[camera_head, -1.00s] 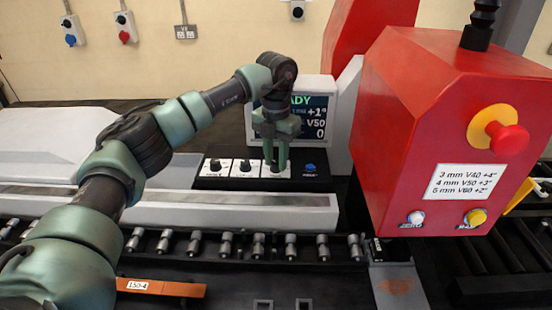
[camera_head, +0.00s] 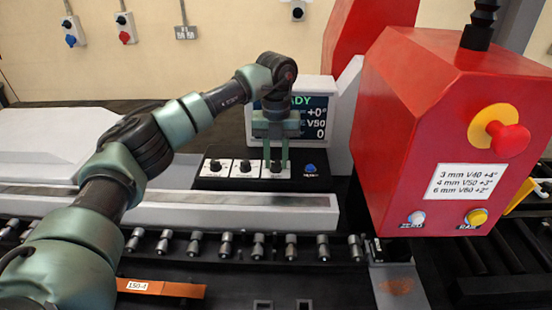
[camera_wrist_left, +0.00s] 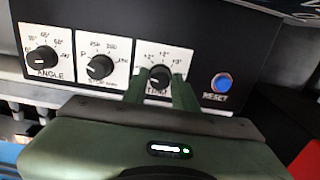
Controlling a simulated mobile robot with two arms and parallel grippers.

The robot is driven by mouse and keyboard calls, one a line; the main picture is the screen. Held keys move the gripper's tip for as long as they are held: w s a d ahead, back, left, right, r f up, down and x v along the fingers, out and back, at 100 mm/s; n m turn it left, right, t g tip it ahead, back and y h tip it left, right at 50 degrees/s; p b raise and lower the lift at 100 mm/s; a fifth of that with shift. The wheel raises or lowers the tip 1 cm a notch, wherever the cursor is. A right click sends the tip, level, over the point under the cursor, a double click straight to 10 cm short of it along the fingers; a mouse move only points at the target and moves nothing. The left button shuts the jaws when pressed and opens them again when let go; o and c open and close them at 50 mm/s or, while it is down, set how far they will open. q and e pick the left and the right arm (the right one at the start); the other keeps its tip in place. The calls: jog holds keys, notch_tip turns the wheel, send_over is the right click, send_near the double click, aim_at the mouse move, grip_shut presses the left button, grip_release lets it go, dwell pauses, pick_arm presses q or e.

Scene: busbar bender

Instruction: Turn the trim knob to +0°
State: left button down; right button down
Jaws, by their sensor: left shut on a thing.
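The trim knob (camera_wrist_left: 159,75) is the rightmost of three black knobs on the control panel, on a white plate with degree marks. My left gripper (camera_wrist_left: 160,92) points down at it, with its two green fingers shut on the knob from both sides. In the head view my left gripper (camera_head: 276,160) stands over the same panel and partly hides the trim plate. The display (camera_head: 314,115) behind it reads +0° on the top value line, V50 below and 0 at the bottom; my arm hides its left part. My right gripper is not in view.
The angle knob (camera_wrist_left: 42,57) and a middle knob (camera_wrist_left: 100,67) sit left of the trim knob. A blue reset button (camera_wrist_left: 222,83) is to its right. A red control box (camera_head: 440,120) with an emergency stop (camera_head: 507,138) stands at the right. Rollers line the front.

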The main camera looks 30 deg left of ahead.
aim_at(276, 162)
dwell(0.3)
pick_arm(q)
jog(key=c, duration=1.1)
grip_release()
notch_tip(276, 162, up, 7)
jog(key=shift+f+b, duration=0.1)
jog(key=shift+b, duration=0.8)
jog(key=shift+r, duration=0.55)
jog(key=shift+f, duration=0.1)
